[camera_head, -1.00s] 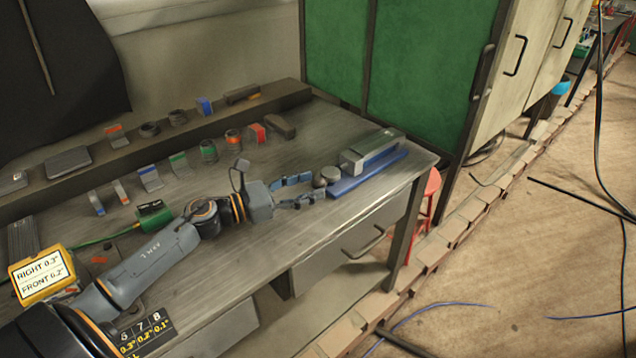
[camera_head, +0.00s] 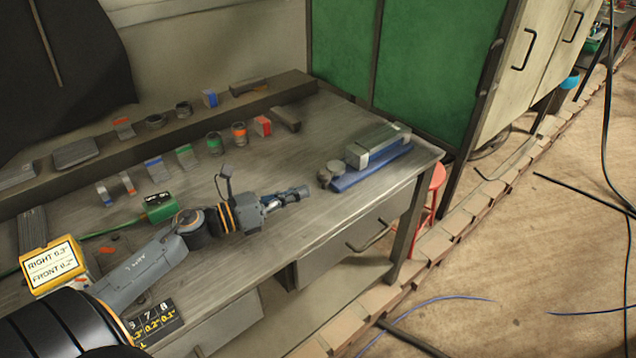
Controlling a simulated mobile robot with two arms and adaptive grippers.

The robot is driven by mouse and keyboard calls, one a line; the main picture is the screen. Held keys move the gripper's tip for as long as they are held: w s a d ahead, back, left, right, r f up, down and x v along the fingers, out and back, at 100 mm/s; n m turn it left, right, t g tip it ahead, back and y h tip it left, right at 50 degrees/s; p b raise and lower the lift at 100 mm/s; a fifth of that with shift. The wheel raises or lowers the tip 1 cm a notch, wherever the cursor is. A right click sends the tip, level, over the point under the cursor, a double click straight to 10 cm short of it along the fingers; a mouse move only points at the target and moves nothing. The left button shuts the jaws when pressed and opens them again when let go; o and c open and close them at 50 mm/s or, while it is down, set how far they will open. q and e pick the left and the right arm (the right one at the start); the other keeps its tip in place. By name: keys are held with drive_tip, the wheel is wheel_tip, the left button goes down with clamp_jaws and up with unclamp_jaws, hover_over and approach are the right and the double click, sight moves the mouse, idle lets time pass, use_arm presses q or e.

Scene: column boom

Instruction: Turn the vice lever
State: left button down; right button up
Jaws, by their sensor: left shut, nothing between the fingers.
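The vice (camera_head: 377,147) sits at the right end of the workbench. It has a grey body on a blue base (camera_head: 372,168). A small round grey part (camera_head: 331,173) is at its left end, and I cannot tell whether this is the lever. My left gripper (camera_head: 306,191) is shut and empty above the bench, to the left of the vice and apart from it, pointing towards the right. My right gripper is not in view.
The workbench (camera_head: 300,137) carries several small blocks and tins along its back ledge. A green box (camera_head: 159,207) and a yellow box (camera_head: 55,265) stand near my left arm. A green cabinet (camera_head: 430,70) stands behind the bench, and a red stool (camera_head: 437,180) is at its right end.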

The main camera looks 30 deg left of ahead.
use_arm(q)
drive_tip(key=s+d+n, duration=0.1)
drive_tip(key=n, duration=0.3)
drive_tip(key=s+d+n+y+p, duration=0.1)
drive_tip(key=n, duration=0.3)
drive_tip(key=s+d+n+t+p, duration=0.1)
drive_tip(key=s+n, duration=0.1)
drive_tip(key=n, duration=0.2)
drive_tip(key=shift+d+r+y, duration=0.2)
drive_tip(key=shift+d+y, duration=0.05)
drive_tip(key=shift+y, duration=0.05)
drive_tip(key=n, duration=0.2)
drive_tip(key=shift+s+d+n, duration=0.25)
drive_tip(key=shift+s+n, duration=0.1)
drive_tip(key=shift+n, duration=0.05)
drive_tip(key=shift+y, duration=0.3)
drive_tip(key=p+x, duration=0.1)
drive_tip(key=x, duration=0.2)
drive_tip(key=p+x, duration=0.1)
drive_tip(key=x, duration=0.2)
drive_tip(key=p+x, duration=0.1)
drive_tip(key=x, duration=0.2)
drive_tip(key=shift+w+r, duration=0.15)
drive_tip(key=shift+r, duration=0.1)
drive_tip(key=shift+w+a+f, duration=0.1)
drive_tip(key=shift+w+a, duration=0.15)
drive_tip(key=shift+a, duration=0.35)
drive_tip(key=shift+w+a+f, duration=0.15)
drive_tip(key=shift+w+a, duration=0.1)
drive_tip(key=shift+a, duration=1)
